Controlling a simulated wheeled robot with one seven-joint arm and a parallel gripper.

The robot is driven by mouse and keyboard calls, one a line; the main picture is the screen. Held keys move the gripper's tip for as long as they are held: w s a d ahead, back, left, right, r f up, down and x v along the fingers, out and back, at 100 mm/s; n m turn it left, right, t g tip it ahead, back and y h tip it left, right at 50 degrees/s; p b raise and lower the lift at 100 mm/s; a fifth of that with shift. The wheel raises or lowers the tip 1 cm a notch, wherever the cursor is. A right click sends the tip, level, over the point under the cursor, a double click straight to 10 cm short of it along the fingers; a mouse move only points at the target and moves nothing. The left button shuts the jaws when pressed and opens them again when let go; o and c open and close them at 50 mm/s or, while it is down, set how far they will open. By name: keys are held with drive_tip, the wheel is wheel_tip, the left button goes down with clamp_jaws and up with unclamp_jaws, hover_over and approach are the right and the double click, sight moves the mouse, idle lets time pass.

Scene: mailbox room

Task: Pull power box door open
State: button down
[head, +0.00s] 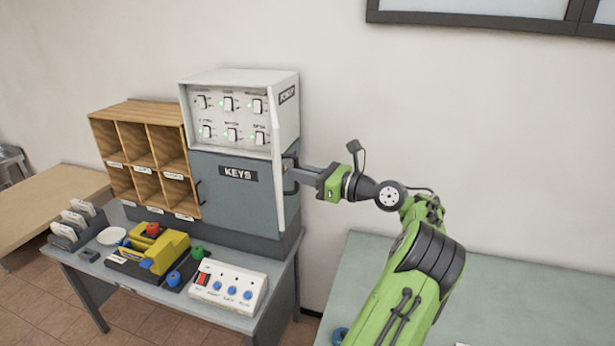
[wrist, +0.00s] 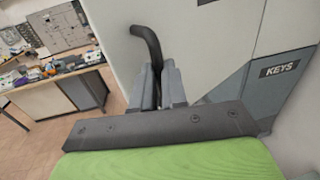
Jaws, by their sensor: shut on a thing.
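The power box (head: 238,77) is the white box on top of the grey cabinet marked KEYS (head: 232,205). Its switches show in the head view. The white power box door (head: 278,165) stands open, seen nearly edge-on at the right of the box front. My gripper (head: 292,174) is at the door's right side, shut on the black door handle (head: 289,157). In the wrist view the curved handle (wrist: 148,42) rises from between my fingers (wrist: 160,88), in front of the pale door face (wrist: 205,45). The handle's lower part is hidden by the fingers.
A wooden pigeonhole shelf (head: 150,150) adjoins the cabinet's left side. A yellow device (head: 160,248) and a white button panel (head: 228,289) stand on the table in front. A grey-green table (head: 520,280) lies at the right, under my arm.

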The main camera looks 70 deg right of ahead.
drive_tip(key=shift+w+r, duration=0.2)
drive_tip(key=shift+r, duration=0.1)
drive_tip(key=c, duration=1.5)
unclamp_jaws()
drive_tip(key=shift+d, duration=0.1)
drive_tip(key=o, duration=0.3)
drive_tip(key=shift+w+d+f, duration=0.4)
drive_tip(key=shift+w+d, duration=0.05)
drive_tip(key=shift+d, duration=0.1)
drive_tip(key=shift+o, duration=0.2)
drive_tip(key=s+a, duration=0.2)
drive_tip(key=s, duration=1.4)
drive_tip(key=shift+s, duration=0.15)
